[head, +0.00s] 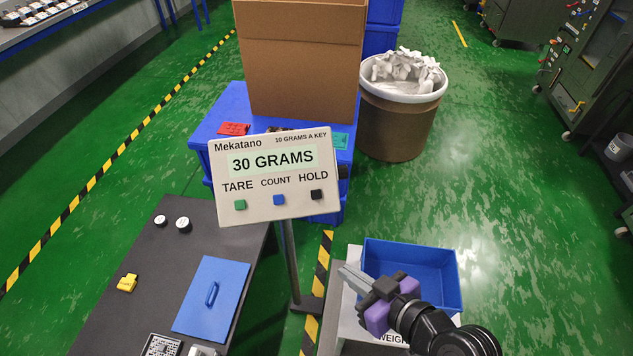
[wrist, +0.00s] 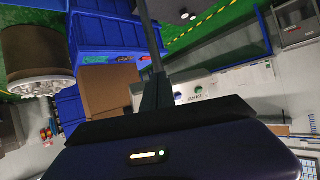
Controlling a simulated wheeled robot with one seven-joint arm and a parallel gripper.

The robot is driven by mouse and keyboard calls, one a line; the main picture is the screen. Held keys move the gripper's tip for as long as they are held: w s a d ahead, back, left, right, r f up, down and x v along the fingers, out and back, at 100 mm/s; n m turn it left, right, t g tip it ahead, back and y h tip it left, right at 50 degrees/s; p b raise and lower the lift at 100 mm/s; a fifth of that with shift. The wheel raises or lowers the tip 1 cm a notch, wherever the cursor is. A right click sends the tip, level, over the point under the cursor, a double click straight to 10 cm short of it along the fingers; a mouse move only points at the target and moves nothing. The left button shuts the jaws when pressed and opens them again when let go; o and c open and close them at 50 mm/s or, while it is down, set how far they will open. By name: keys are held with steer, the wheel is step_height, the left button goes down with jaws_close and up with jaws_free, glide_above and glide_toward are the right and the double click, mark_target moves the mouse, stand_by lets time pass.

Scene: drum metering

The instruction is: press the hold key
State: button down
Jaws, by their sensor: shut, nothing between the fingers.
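A green key (head: 240,205) is under TARE and a blue key (head: 279,200) is under COUNT. My gripper (head: 345,270) is shut and empty, below and to the right of the panel, apart from the keys. In the wrist view my gripper (wrist: 150,32) points up the picture, and its shut fingers hide part of the view.
A blue tray (head: 445,252) sits on a scale behind my gripper. A dark bench (head: 150,260) with a blue lid (head: 212,290) and a yellow piece (head: 127,283) is at left. A cardboard box (head: 300,60) and a drum (head: 400,125) stand behind. Green floor is free at right.

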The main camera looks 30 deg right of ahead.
mark_target(316, 194)
steer(key=w+r+n+g+y+p, duration=0.1)
steer(key=w+r+n+y+p, duration=0.2)
steer(key=w+r+n, duration=0.3)
steer(key=w+r+y, duration=0.1)
steer(key=w+r, duration=0.2)
steer(key=r, duration=0.4)
steer(key=shift+r+y+p, duration=0.15)
steer(key=shift+y+p, duration=0.15)
steer(key=shift+p, duration=0.05)
steer(key=shift+w, duration=0.1)
steer(key=shift+w+d+f+b, duration=0.25)
steer(key=shift+w+f+b, duration=0.75)
steer(key=shift+f, duration=0.05)
steer(key=shift+w+d+f+b, duration=0.3)
steer(key=shift+w+f+b, duration=0.65)
steer(key=shift+w+f, duration=0.05)
steer(key=shift+w+d+f+b, duration=0.25)
steer(key=shift+w+f+b, duration=0.75)
steer(key=shift+f, duration=0.05)
steer(key=shift+w+d+f+b, duration=0.1)
steer(key=shift+w+f+b, duration=0.15)
steer(key=shift+f+b, duration=0.1)
